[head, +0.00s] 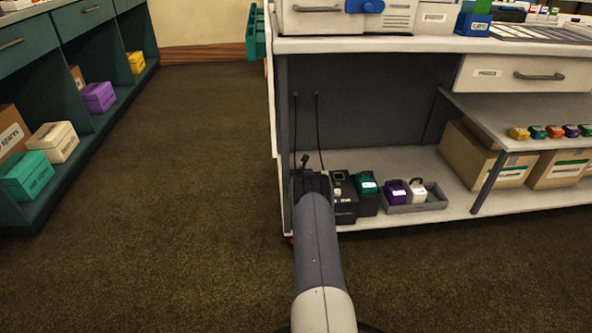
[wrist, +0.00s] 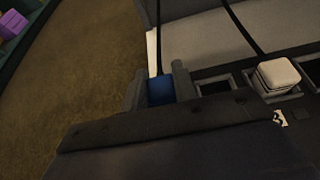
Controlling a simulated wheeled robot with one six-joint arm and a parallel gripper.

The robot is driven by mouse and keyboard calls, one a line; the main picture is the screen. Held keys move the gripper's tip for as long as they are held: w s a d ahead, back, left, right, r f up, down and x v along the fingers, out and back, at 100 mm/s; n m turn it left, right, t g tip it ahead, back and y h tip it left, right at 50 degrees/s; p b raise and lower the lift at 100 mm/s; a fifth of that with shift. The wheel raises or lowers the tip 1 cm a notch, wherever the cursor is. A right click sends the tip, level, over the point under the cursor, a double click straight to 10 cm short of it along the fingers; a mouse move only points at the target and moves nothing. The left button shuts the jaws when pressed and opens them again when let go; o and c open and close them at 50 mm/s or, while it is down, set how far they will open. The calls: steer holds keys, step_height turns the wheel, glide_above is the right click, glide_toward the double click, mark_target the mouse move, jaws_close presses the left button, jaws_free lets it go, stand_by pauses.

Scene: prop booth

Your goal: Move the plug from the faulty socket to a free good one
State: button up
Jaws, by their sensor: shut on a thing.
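My gripper (wrist: 160,90) is shut on a blue plug (wrist: 160,91), with one finger on each side of it. A black cable (wrist: 158,40) runs up from the plug. Whether the plug sits in a socket is hidden by my gripper. To its right is an empty dark socket (wrist: 215,85), then a white plug (wrist: 278,74) seated in a framed socket with its own cable, then another dark socket (wrist: 313,70) at the picture edge. A small black-and-white label (wrist: 281,118) lies below the white plug. In the head view my gripper (head: 310,182) hides the blue plug.
The work is on the low shelf (head: 400,166) under a counter. A black box (head: 343,205), a teal-topped box (head: 367,190) and a grey tray (head: 418,205) with purple and white items stand to the right. A shelf leg (head: 488,183) is further right. Open floor (head: 190,190) lies left.

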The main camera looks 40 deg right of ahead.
steer(key=shift+f, duration=0.65)
steer(key=o, duration=1.1)
steer(key=shift+c, duration=0.2)
step_height(320, 180, up, 10)
steer(key=p, duration=0.4)
steer(key=shift+f, duration=0.1)
step_height(320, 180, down, 10)
steer(key=b, duration=0.4)
steer(key=shift+r, duration=0.4)
